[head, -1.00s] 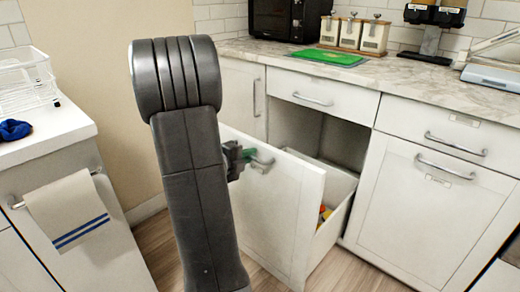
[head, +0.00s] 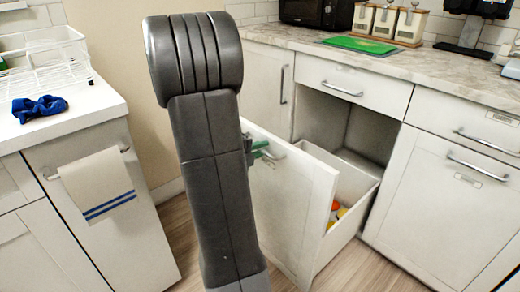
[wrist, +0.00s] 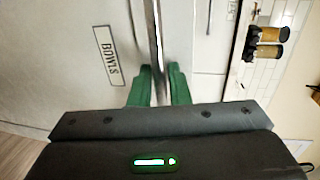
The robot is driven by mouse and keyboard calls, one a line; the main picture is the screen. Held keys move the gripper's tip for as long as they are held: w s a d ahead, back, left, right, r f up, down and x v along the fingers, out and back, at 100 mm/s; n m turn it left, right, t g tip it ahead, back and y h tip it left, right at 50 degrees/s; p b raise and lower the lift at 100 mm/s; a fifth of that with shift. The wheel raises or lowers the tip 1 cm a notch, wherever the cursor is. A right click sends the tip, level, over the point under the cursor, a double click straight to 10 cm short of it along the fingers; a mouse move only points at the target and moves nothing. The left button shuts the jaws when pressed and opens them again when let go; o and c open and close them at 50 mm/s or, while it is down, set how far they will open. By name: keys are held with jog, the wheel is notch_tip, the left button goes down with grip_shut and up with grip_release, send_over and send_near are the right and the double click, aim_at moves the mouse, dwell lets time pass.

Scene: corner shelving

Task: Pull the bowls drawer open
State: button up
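The bowls drawer (head: 285,210) is a tall white drawer pulled well out of the lower cabinet. Its open top shows red, yellow and white items inside. A BOWLS label (wrist: 106,55) is on its front in the wrist view. Its metal bar handle (head: 272,153) runs upright in the wrist view (wrist: 154,35). My gripper (wrist: 158,85) has green fingers on both sides of this bar, shut on it. In the head view my gripper (head: 256,151) is at the handle, partly hidden behind my dark grey arm.
A left counter (head: 75,115) holds a white dish rack (head: 50,65) and a blue cloth (head: 40,108); a towel (head: 100,185) hangs on its front. A marble counter (head: 430,70) runs above closed drawers at right. Wooden floor shows in front of the cabinets.

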jog(key=shift+a, duration=0.1)
jog(key=p+v, duration=0.3)
jog(key=v, duration=1)
jog(key=shift+s+a, duration=0.2)
jog(key=shift+a, duration=0.05)
jog(key=shift+r, duration=0.1)
jog(key=b+x, duration=0.3)
jog(key=x, duration=1.1)
jog(key=shift+s+r, duration=0.1)
jog(key=shift+r, duration=0.05)
